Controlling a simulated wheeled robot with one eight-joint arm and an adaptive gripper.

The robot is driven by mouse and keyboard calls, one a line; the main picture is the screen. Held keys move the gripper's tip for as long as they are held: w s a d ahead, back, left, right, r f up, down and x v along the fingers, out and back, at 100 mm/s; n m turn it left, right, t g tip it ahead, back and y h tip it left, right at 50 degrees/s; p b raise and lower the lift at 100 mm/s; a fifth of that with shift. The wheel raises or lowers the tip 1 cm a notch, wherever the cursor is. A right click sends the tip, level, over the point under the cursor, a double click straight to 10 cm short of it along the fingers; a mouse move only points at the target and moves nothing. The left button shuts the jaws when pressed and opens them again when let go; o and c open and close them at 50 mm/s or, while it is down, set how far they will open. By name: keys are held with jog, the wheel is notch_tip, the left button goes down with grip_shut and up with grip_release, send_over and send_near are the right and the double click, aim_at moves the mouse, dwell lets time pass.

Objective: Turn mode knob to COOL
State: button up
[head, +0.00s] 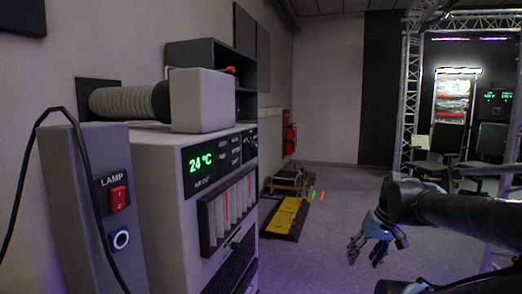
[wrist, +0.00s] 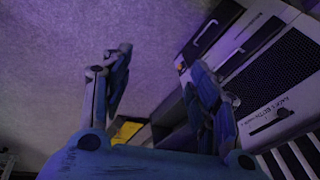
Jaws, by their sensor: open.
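A grey air unit (head: 165,165) stands at the left in the head view, with a green "24 °C" display (head: 201,160). Small labelled dark panels (head: 229,151) sit right of the display. They are seen at a steep angle, and I cannot make out the mode knob or its setting. My gripper (head: 365,256) is open and empty, low over the floor, well to the right of the unit. In the wrist view my open fingers (wrist: 158,62) have only floor between their tips. A grey cabinet face (wrist: 275,75) with dark vents shows at the right there.
A grey post (head: 90,205) with a red LAMP switch (head: 117,199), a blue-ringed button (head: 120,240) and a black cable stands at the front left. A yellow-black ramp (head: 287,217) lies on the floor. Open floor (head: 325,235) separates my gripper from the unit. Truss (head: 408,90) rises at the right.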

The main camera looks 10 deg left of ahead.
jog(key=w+a+r+n+y, duration=0.7)
jog(key=w+a+r+y, duration=0.1)
jog(key=w+a+r, duration=0.65)
jog(key=n+g+y, duration=0.2)
jog(key=n+y, duration=0.4)
jog(key=y, duration=0.1)
send_near(258, 146)
jog(key=a, duration=0.9)
jog(key=shift+s+a, duration=0.15)
jog(key=shift+s, duration=0.05)
jog(key=shift+f, duration=0.1)
jog(key=c, duration=1.1)
